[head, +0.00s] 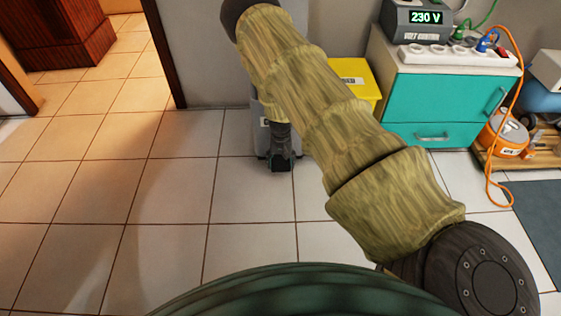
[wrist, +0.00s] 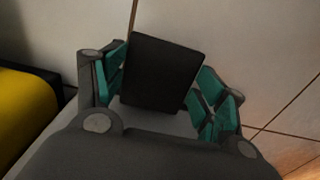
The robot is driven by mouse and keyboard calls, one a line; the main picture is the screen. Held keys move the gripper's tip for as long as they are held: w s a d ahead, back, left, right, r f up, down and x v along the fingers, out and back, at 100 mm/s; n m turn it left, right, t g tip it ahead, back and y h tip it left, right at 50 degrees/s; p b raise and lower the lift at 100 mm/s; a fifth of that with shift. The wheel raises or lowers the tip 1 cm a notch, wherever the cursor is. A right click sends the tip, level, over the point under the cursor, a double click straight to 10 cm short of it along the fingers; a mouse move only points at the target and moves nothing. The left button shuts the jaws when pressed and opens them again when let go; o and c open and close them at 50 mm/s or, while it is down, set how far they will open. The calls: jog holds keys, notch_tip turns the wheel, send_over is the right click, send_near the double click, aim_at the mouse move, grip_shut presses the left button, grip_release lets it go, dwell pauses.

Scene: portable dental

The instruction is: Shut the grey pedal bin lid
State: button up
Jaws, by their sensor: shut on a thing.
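The grey pedal bin (head: 261,143) stands against the wall in the head view, mostly covered by my arm. Its lid is hidden behind the arm, so I cannot tell its position. My gripper (head: 280,160) points down at the bin's front foot, close to the floor. In the wrist view, my gripper (wrist: 162,95) has its teal-padded fingers on both sides of a flat black piece (wrist: 160,72), shut on it. This piece looks like the bin's pedal; it also shows as a small dark shape in the head view (head: 280,169).
A yellow bin (head: 362,80) stands right of the grey bin. A teal drawer cabinet (head: 440,95) bears a power strip (head: 455,54) and a voltage unit (head: 420,20). An orange cable (head: 508,130) hangs at the right. Tiled floor at left is clear.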

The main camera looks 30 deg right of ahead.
aim_at(281, 164)
jog(key=shift+s+a+p, duration=0.1)
jog(key=shift+p, duration=0.4)
jog(key=shift+s+a+f, duration=0.1)
jog(key=shift+f, duration=0.3)
jog(key=o, duration=1.5)
jog(key=shift+c, duration=0.2)
jog(key=shift+r, duration=0.1)
notch_tip(281, 164, up, 12)
